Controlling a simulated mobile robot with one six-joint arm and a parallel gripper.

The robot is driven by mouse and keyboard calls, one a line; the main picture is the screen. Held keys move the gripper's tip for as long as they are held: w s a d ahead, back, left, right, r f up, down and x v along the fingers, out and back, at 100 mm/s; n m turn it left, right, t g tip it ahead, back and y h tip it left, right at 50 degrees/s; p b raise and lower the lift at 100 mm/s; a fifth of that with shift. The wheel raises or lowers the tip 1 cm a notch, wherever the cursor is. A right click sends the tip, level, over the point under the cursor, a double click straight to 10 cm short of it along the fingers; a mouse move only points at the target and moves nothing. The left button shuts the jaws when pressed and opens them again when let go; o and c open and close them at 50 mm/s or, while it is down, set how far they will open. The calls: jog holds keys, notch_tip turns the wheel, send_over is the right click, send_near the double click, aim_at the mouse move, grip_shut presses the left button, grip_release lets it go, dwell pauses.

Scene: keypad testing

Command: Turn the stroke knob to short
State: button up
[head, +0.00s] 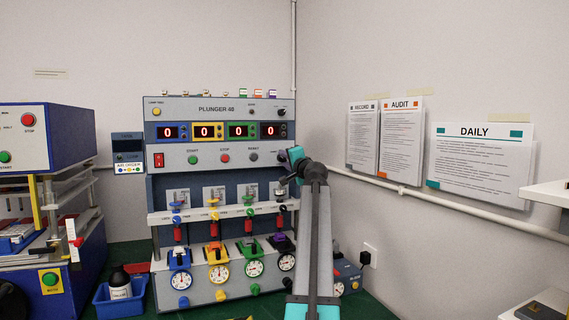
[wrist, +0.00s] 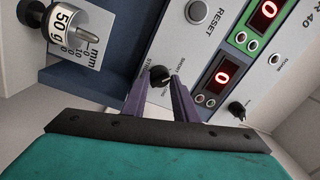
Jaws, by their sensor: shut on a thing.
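The stroke knob (wrist: 159,76) is a small black knob on the grey lower panel of the Plunger 40 machine (head: 215,109). In the wrist view it sits between the two purple-grey fingers of my gripper (wrist: 160,84), which are shut on it. Printed words show beside the knob, partly covered by the fingers, and I cannot read them all. Which way the knob points is not clear. In the head view my gripper (head: 287,174) reaches the right end of that panel, and my arm hides part of this area.
The grey reset button (wrist: 197,12) and another black knob (wrist: 237,110) are near my gripper in the wrist view. A 50 g weight (wrist: 64,21) stands close by. Red displays (head: 270,130) are above. A blue machine (head: 25,137) stands at the left.

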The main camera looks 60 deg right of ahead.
jog(key=shift+r, duration=0.2)
jog(key=o, duration=1)
jog(key=shift+f, duration=0.15)
jog(key=shift+v, duration=6.9)
